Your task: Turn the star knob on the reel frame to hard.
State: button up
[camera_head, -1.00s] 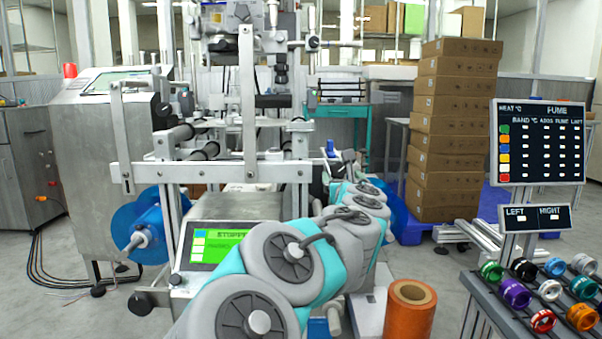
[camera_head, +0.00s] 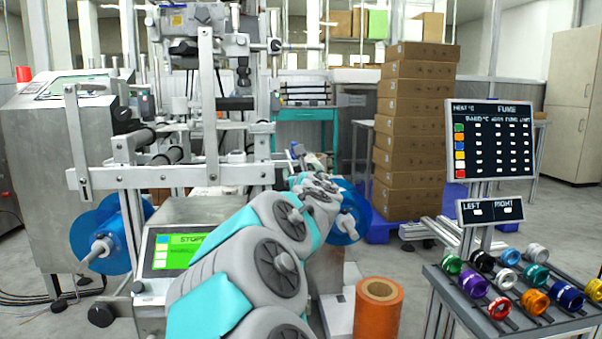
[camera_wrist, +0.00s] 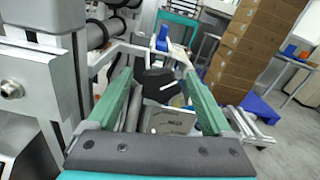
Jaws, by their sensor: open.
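The reel frame (camera_head: 225,176) is a grey metal frame in the head view, with a blue film reel (camera_head: 98,240) at its left and another blue reel (camera_head: 347,228) at its right. In the wrist view, a dark, many-sided thing (camera_wrist: 156,82), which looks like the star knob, shows between my fingers. A pale plate with small markings (camera_wrist: 172,121) lies below it. My gripper (camera_wrist: 158,76) is open, its two green fingers on either side of the dark thing. I cannot tell whether they touch it. In the head view my arm hides the knob.
A display reading STOPP (camera_head: 180,250) stands left of my arm. An orange roll (camera_head: 378,305) stands to the right. A rack of coloured rings (camera_head: 520,300) and a dark sign board (camera_head: 490,140) are farther right. Stacked boxes (camera_head: 415,130) stand behind.

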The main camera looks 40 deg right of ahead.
jog(key=shift+w+d, duration=0.1)
jog(key=shift+w, duration=0.05)
grip_shut()
dwell(0.7)
jog(key=m+p, duration=0.1)
jog(key=m, duration=0.3)
jog(key=shift+f+m, duration=0.1)
jog(key=shift+m, duration=0.3)
grip_release()
